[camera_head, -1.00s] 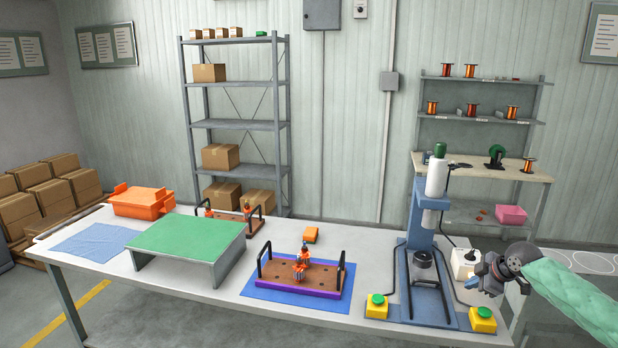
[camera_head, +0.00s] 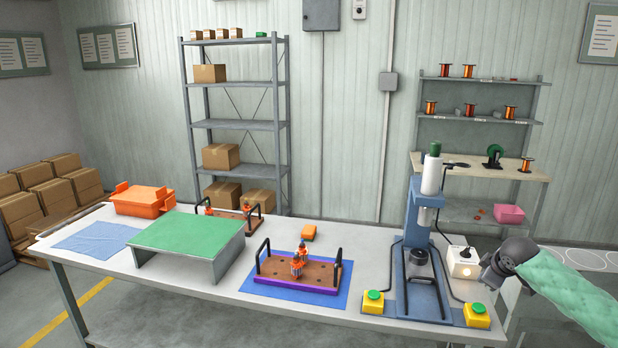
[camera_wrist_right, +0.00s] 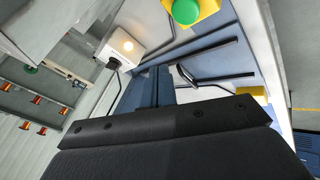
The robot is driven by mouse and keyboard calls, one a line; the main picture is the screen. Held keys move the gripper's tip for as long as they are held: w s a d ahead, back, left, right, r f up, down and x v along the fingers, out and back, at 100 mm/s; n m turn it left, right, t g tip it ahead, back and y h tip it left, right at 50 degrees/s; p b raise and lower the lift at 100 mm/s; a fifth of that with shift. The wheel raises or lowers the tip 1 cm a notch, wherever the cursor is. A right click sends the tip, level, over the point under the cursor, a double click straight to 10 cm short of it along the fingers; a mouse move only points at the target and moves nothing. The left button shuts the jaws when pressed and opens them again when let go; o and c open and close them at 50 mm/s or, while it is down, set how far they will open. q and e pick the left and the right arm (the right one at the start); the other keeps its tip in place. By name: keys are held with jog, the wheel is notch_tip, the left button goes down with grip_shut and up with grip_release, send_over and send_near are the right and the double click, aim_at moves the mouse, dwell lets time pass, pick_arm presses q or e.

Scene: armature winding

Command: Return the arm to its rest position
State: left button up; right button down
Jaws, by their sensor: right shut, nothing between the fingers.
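My right arm, in a green sleeve, comes in from the right in the head view. Its dark gripper (camera_head: 490,276) is in the air at the table's right end, beside the white box (camera_head: 463,262), apart from the blue press (camera_head: 419,240). In the right wrist view my black gripper body (camera_wrist_right: 165,140) fills the bottom. The gripper is shut and empty, though its fingertips are hard to make out. The white box (camera_wrist_right: 122,45) with a glowing lamp also shows there. My left gripper is not in view.
Yellow boxes with green buttons (camera_head: 373,302) (camera_head: 477,315) flank the press base. A green-topped stand (camera_head: 187,236) and an orange bin (camera_head: 143,203) are to the left. Shelves with wire spools (camera_head: 476,122) stand behind.

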jog(key=s+a+f+m+t+h, duration=0.1)
jog(key=s+a+f+m, duration=0.1)
jog(key=a, duration=0.7)
jog(key=s+a+f+m, duration=0.2)
jog(key=s+a+f, duration=0.7)
jog(key=a+f, duration=0.15)
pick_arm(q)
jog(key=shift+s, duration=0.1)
pick_arm(e)
jog(key=s+a+f+m+g+y, duration=0.1)
jog(key=s+a+f+g, duration=0.1)
jog(key=s+a+f, duration=0.3)
jog(key=s+a+f+m+g, duration=0.1)
jog(key=s+a+f, duration=0.4)
jog(key=s+f, duration=0.8)
jog(key=s+a+f+m+g+y, duration=0.1)
jog(key=s+a+f+g, duration=0.2)
jog(key=s+f, duration=0.6)
jog(key=s+a, duration=0.2)
jog(key=s, duration=1)
jog(key=shift+a+g+y, duration=0.25)
jog(key=shift+g+y, duration=0.05)
jog(key=shift+g, duration=0.1)
jog(key=shift+s, duration=0.1)
